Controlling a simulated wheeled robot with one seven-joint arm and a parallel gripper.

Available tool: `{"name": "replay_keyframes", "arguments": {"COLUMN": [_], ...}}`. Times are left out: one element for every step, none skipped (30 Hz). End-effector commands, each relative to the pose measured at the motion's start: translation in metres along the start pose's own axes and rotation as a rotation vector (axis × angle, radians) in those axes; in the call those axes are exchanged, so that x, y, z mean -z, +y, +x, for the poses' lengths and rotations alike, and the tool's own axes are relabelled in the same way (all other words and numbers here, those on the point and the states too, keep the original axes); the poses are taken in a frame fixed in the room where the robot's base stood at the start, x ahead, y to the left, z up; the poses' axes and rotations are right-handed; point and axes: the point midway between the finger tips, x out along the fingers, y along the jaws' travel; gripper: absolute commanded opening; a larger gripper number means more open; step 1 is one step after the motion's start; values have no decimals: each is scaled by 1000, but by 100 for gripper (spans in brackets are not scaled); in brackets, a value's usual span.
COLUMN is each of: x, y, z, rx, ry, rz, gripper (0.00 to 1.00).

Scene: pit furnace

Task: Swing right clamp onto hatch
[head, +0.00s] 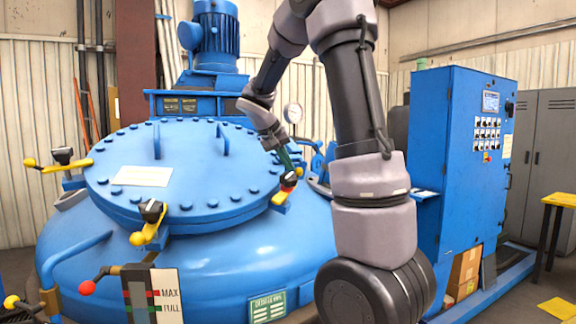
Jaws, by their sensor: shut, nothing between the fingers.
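The blue round hatch (195,165) lies closed on the furnace vessel, with bolts around its rim and a white sheet on top. The right clamp (288,183) is at the hatch's right edge, with small yellow, black and red parts showing. Whether it sits over the rim is hard to tell. My gripper (288,163) is shut and empty, reaching down from above right, just above the right clamp. I cannot tell whether it touches the clamp. The front clamp (149,224) and left clamp (60,158) have yellow handles and stand at the rim.
A blue motor (214,35) rises behind the hatch, with a pressure gauge (292,112) to its right. A blue control cabinet (470,160) stands at right. A red-knobbed lever (88,287) and a MAX/FULL plate (166,294) are at front left.

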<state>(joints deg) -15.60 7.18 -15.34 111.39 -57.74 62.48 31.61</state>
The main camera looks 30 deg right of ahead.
Motion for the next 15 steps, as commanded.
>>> {"name": "replay_keyframes", "arguments": {"x": [0, 0, 0, 0, 0, 0, 0, 0, 0, 0, 0, 0, -1, -1, -1], "y": [1, 1, 2, 2, 2, 2, 3, 3, 3, 4, 4, 5, 6, 7, 8], "z": [1, 1, 1, 1, 2, 2, 2, 2, 2, 3, 3, 4, 4, 5, 6], "rx": [-2, -2, -3, -3, -3, -4, -4, -5, -5, -6, -7, -8, -10, -11, -12], "ry": [-7, -12, -17, -20, -22, -25, -27, -29, -33, -37, -41, -48, -55, -63, -74], "rz": [11, 17, 25, 28, 31, 36, 39, 43, 49, 55, 62, 72, 82, 93, 109], "gripper": [0, 0, 0, 0, 0, 0, 0, 0, 0, 0, 0, 0, 0, 0, 0]}}
